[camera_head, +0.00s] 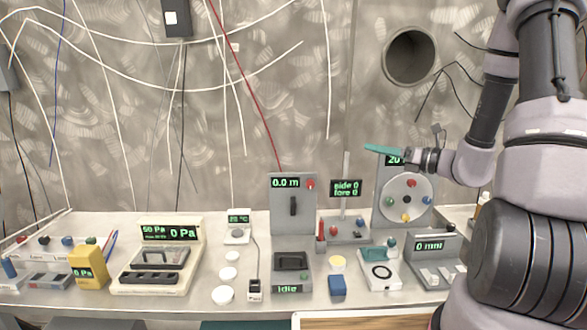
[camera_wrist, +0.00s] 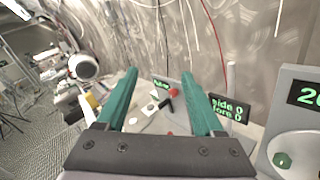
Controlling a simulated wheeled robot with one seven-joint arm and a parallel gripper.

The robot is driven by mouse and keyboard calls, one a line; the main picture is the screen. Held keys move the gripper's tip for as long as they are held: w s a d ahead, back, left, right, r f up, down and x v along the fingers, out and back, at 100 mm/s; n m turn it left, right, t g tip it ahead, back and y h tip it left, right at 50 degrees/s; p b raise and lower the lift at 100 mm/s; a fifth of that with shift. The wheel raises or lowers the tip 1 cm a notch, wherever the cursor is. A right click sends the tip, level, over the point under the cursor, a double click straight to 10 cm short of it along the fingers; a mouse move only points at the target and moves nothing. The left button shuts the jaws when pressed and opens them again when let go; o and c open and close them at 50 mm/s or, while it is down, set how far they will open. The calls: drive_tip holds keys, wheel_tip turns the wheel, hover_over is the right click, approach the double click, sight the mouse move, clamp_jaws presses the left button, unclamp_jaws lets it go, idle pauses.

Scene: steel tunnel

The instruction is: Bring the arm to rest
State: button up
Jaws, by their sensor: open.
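My gripper (camera_head: 384,150) is at the end of my raised arm at the right of the head view. It hangs in the air above the bench and points left, in front of the panel with the round dial. In the wrist view my gripper (camera_wrist: 162,90) shows two teal fingers spread apart with nothing between them. The bench devices seen between the fingers lie well beyond the fingertips.
A long bench (camera_head: 195,278) carries several instruments. The dial panel (camera_head: 391,205) and a display post (camera_head: 345,188) stand close below my gripper. A yellow device (camera_head: 88,267) is at the left. Cables hang along the wall. Air left of my gripper is mostly free.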

drive_tip(key=s+a+r+n+g+h, duration=0.25)
drive_tip(key=s+a+n+g, duration=0.2)
drive_tip(key=s+n, duration=0.3)
drive_tip(key=s+a+r+n+g+h, duration=0.1)
drive_tip(key=s+a+r+n+g, duration=0.35)
drive_tip(key=s+n, duration=0.3)
drive_tip(key=s+d+r+n+t+h, duration=0.5)
drive_tip(key=s+d+r+n+h, duration=0.2)
drive_tip(key=d+n+h, duration=0.2)
drive_tip(key=shift+s+d+r+n, duration=0.25)
drive_tip(key=shift+d+r+n, duration=0.1)
drive_tip(key=shift+n, duration=0.55)
